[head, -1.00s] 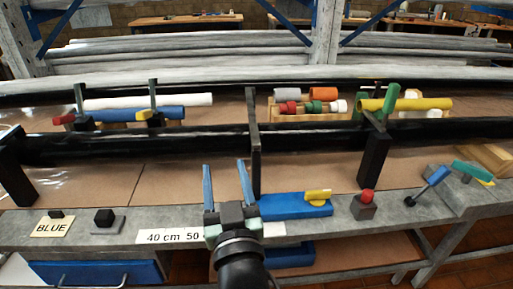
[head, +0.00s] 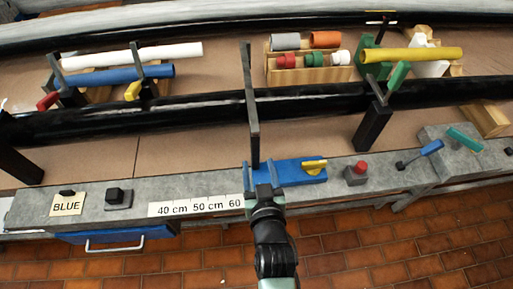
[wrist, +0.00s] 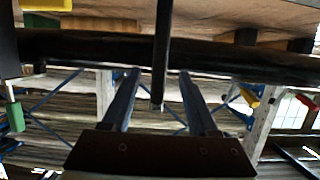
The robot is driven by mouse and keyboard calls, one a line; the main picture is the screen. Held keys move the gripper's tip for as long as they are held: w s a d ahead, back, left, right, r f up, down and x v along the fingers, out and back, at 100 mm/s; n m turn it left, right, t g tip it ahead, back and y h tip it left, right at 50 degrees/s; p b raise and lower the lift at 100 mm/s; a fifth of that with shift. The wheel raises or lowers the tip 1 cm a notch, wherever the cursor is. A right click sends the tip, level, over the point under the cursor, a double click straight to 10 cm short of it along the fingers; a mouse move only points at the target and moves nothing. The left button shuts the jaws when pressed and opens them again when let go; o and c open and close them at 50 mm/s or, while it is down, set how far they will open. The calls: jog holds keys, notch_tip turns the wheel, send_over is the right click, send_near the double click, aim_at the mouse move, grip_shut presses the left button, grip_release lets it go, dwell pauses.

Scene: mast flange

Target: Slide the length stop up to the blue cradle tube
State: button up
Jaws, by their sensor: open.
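A blue block with a yellow lever (head: 300,171) lies on the grey bench edge at the right end of the cm scale (head: 200,207); it may be the length stop, but I cannot be sure. The blue cradle tube (head: 110,77) lies at the back left, in front of a white tube. My gripper (head: 260,174) is in front of the block's left end, overlapping it in the head view; contact cannot be told. In the wrist view my gripper (wrist: 160,74) is open and empty, with a dark upright bar (wrist: 162,50) seen between its fingers.
A long black pipe (head: 190,118) crosses the bench behind the scale, with black uprights (head: 252,105) on it. A red-topped block (head: 357,173) and a blue-handled lever (head: 425,152) stand at the right. A BLUE card (head: 67,204) lies at the left. Tiled floor is clear in front.

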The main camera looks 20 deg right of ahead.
aim_at(256, 152)
jog(key=shift+b+x, duration=2)
jog(key=shift+x, duration=1.6)
jog(key=shift+w, duration=0.1)
jog(key=shift+c, duration=0.2)
grip_shut()
